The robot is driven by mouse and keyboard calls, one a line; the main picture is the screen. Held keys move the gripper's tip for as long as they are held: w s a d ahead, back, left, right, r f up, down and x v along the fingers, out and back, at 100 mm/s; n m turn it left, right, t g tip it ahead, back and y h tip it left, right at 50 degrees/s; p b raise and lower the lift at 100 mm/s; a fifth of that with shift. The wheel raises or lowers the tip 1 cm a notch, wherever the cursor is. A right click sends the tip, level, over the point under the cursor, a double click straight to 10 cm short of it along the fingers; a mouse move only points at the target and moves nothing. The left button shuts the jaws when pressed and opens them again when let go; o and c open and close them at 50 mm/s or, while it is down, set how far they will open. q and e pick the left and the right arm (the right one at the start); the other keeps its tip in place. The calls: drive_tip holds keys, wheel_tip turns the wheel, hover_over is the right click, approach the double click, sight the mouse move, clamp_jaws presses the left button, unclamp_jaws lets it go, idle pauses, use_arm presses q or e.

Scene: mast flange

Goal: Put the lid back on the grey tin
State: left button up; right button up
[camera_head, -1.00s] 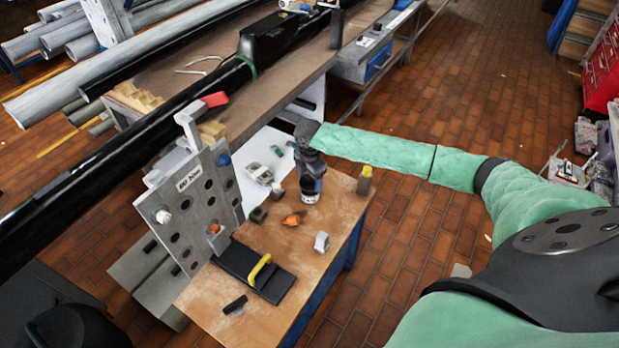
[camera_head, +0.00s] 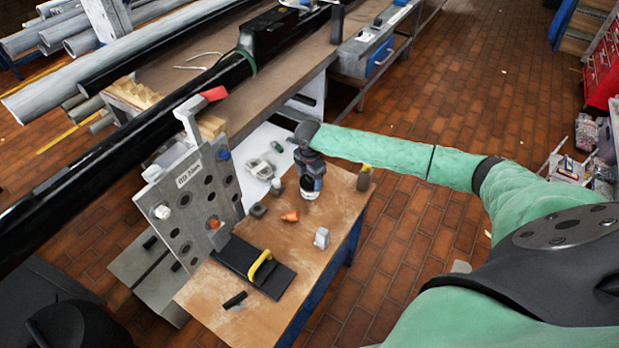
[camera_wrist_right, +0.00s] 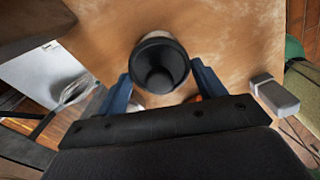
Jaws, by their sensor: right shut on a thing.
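My right gripper (camera_head: 311,187) is low over the right part of the wooden bench, pointing down. In the right wrist view its two blue fingers (camera_wrist_right: 160,85) close on either side of a dark round piece (camera_wrist_right: 160,66) with a pale grey edge. In the head view a pale band with a dark underside shows between the fingertips. I cannot tell lid from tin here, nor whether the piece touches anything beneath it. A small grey cylinder (camera_head: 276,186) stands to the left of the gripper. My left gripper is not in view.
The bench (camera_head: 215,300) also holds a dark block (camera_head: 258,210), an orange piece (camera_head: 290,216), a grey nut-like piece (camera_head: 321,238), a yellow-topped bottle (camera_head: 364,178) and a black board with a yellow handle (camera_head: 262,266). A drilled grey plate (camera_head: 190,205) stands at its left edge.

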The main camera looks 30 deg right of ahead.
drive_tip(key=shift+p, duration=0.85)
idle(0.8)
drive_tip(key=shift+f+p, duration=0.15)
drive_tip(key=shift+p, duration=0.5)
idle(1.5)
drive_tip(key=o, duration=1.1)
drive_tip(key=shift+o, duration=0.2)
drive_tip(key=shift+r+p, duration=3.1)
drive_tip(key=shift+r, duration=0.4)
drive_tip(key=shift+c, duration=0.2)
